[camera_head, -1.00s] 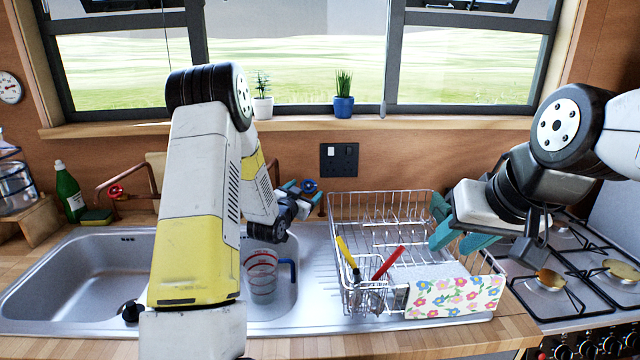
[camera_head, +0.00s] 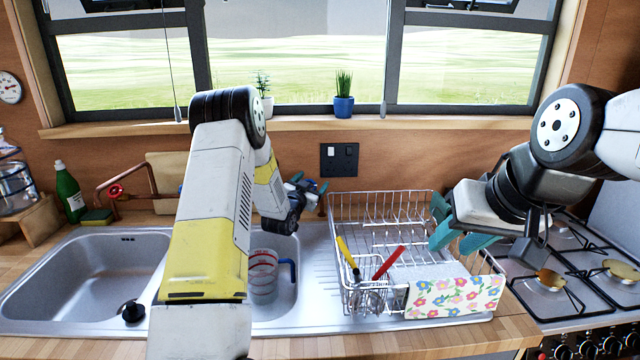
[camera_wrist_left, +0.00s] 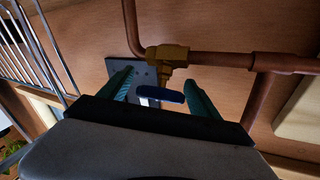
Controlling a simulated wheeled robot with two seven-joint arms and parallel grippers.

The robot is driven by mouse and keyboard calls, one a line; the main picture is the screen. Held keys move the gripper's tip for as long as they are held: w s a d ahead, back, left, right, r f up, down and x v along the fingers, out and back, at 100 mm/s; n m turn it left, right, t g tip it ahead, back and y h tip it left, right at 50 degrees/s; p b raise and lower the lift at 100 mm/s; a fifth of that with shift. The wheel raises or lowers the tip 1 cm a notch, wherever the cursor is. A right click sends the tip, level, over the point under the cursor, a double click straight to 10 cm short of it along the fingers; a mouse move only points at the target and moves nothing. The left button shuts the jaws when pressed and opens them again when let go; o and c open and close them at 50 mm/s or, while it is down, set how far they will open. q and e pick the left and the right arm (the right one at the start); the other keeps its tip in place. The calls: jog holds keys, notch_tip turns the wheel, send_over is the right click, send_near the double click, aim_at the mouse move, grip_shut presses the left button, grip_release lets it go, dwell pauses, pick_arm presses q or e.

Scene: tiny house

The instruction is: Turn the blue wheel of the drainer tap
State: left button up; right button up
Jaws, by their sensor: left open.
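The blue wheel (camera_wrist_left: 160,94) shows edge-on in the left wrist view, on a brass tap (camera_wrist_left: 168,56) fitted to a copper pipe. My right gripper (camera_head: 456,240) appears open and empty above the right part of the dish drainer (camera_head: 383,192).
A red wheel (camera_head: 115,191) sits on copper pipe at the left. A measuring jug (camera_head: 263,275) stands in the sink below my left arm. The drainer holds red and yellow-handled utensils and a flowered cloth (camera_head: 455,297). A hob (camera_head: 590,270) is at the right.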

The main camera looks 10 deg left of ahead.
pick_arm(q)
jog(key=c, duration=1.4)
jog(key=shift+o, duration=0.2)
jog(key=shift+a+r+n+t+y, duration=0.15)
jog(key=shift+n+t+y, duration=0.25)
jog(key=shift+n+y, duration=1.05)
jog(key=shift+a+n+y, duration=0.2)
jog(key=shift+n+y, duration=0.35)
jog(key=o, duration=1.4)
jog(key=shift+c, duration=0.2)
jog(key=s, duration=0.7)
jog(key=shift+s+d+f, duration=0.15)
jog(key=shift+s+f, duration=0.05)
jog(key=shift+s, duration=0.2)
